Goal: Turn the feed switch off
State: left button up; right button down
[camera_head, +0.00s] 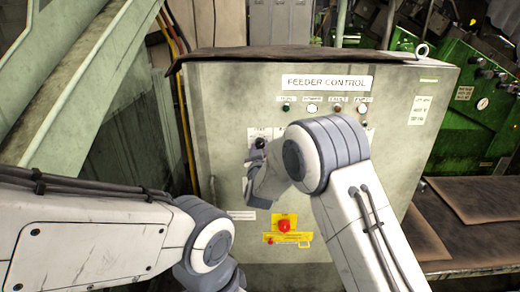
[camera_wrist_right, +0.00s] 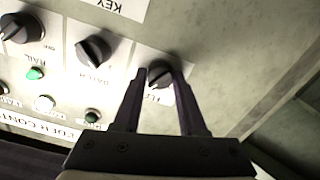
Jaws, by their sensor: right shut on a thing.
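The feed switch is a black rotary knob (camera_wrist_right: 160,70) on a white label plate in the right wrist view. The label is partly covered and only its first letters show. My right gripper (camera_wrist_right: 159,80) has one finger on each side of this knob and is shut on it. In the head view the knob (camera_head: 260,143) shows at the left of the feeder control box (camera_head: 225,95), with my right gripper (camera_head: 253,160) just below it. The knob's exact setting is hard to tell. My left arm comes in from the left, but its gripper is out of view.
More black knobs (camera_wrist_right: 93,50) sit beside the feed switch in the right wrist view. Indicator lamps (camera_head: 312,105) line the panel above. A red button (camera_head: 284,225) on a yellow plate is lower on the box. Green machinery (camera_head: 465,105) stands at right.

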jog(key=n, duration=0.5)
jog(key=shift+n, duration=0.3)
dwell(0.4)
jog(key=shift+c, duration=2.3)
grip_release()
jog(key=shift+s, duration=0.5)
jog(key=s+b, duration=0.2)
jog(key=s, duration=0.7)
jog(key=shift+s, duration=0.3)
